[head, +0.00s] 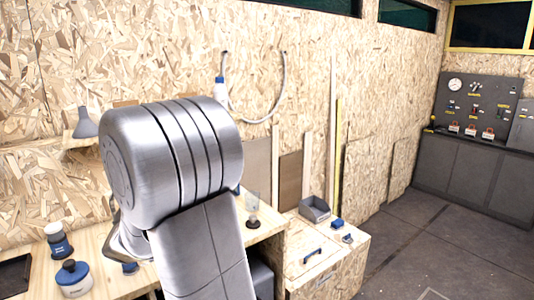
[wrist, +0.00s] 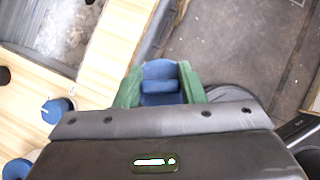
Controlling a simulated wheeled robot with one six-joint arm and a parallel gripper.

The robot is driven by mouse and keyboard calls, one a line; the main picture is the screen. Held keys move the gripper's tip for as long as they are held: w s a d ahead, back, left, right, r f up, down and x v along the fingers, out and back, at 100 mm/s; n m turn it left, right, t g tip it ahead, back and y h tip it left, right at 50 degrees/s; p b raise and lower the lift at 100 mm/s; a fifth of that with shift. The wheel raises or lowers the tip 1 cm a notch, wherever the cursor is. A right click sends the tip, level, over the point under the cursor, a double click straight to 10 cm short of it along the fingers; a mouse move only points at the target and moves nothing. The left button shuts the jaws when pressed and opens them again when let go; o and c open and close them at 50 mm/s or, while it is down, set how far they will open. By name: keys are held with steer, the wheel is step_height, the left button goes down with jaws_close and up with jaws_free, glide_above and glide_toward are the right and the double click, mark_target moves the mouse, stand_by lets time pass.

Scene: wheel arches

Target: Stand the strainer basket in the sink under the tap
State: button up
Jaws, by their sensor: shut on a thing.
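In the wrist view my gripper (wrist: 160,88) has two green fingers shut on a blue thing (wrist: 160,72). Only its blue upper part shows, so I cannot tell for sure that it is the strainer basket. A scuffed grey recess (wrist: 50,30) framed by pale wood lies at the upper left of the wrist view; it looks like the sink. I cannot make out the tap in either view. In the head view my own arm hides the gripper and what it holds.
A blue-lidded white jar (head: 75,280) and a white-capped blue jar (head: 57,240) stand on the wooden bench at left. A grey bin (head: 314,209) sits on a low wooden cabinet (head: 325,260). Open floor (head: 410,235) lies to the right.

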steer(key=w+d+f+m+g+y+b, duration=0.1)
steer(key=w+d+f+m+g, duration=0.2)
steer(key=d+f+m+g, duration=0.3)
steer(key=w+d+f+m+g+y+b, duration=0.1)
steer(key=d+f+m+g, duration=0.5)
steer(key=d+f+m, duration=0.9)
step_height(320, 180, down, 6)
steer(key=w+m+b, duration=0.1)
steer(key=w+m, duration=0.1)
steer(key=m, duration=0.8)
steer(key=shift+d+g+y, duration=0.3)
steer(key=shift+y, duration=0.1)
steer(key=shift+f, duration=0.1)
